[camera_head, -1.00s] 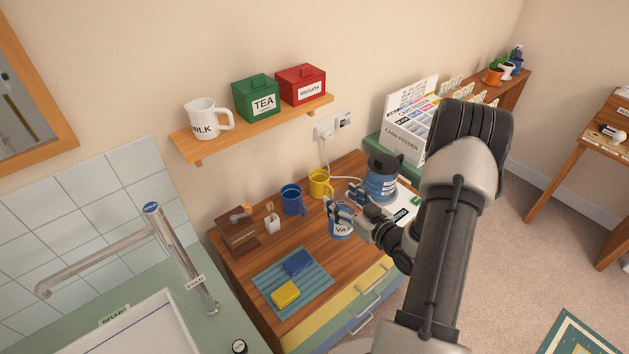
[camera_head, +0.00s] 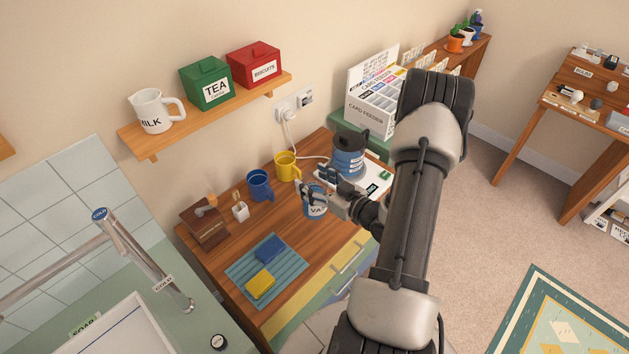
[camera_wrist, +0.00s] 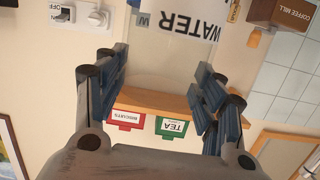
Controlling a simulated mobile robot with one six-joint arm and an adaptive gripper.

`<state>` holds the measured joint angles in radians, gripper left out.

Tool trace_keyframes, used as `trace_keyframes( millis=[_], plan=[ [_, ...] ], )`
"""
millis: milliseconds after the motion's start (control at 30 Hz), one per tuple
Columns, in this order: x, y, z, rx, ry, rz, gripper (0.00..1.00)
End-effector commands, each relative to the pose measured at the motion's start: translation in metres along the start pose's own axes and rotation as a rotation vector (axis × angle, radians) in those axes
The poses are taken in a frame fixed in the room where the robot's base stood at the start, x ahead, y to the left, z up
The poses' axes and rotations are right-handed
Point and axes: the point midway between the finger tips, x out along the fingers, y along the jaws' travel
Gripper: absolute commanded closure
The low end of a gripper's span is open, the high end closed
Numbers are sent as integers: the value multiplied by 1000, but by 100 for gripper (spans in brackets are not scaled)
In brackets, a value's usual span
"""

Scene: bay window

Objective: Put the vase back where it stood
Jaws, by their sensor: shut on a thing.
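I cannot tell whether the vase's base touches the top. In the wrist view, upside down, my gripper's fingers (camera_wrist: 160,88) stand either side of a pale surface (camera_wrist: 165,55) with a "WATER" label; I cannot tell whether this is the vase.
A blue kettle (camera_head: 348,160) stands close behind, right of a yellow mug (camera_head: 286,167) and a blue mug (camera_head: 259,186). A coffee mill (camera_head: 204,224) and a blue mat (camera_head: 240,283) with two cloths or sponges lie left. A shelf (camera_head: 215,115) is above. Bare wood lies front-centre.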

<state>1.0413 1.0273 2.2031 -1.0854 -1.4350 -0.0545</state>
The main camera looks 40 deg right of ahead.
Motion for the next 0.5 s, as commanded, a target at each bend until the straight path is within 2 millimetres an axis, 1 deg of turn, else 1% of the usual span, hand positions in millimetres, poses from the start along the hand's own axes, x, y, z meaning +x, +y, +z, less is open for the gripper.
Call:
trace_keyframes(
  millis=[33,500],
  plan=[
    [1,0,6,-1,3,0,49],
    [9,2,49,-1,3,0,49]
  ],
)
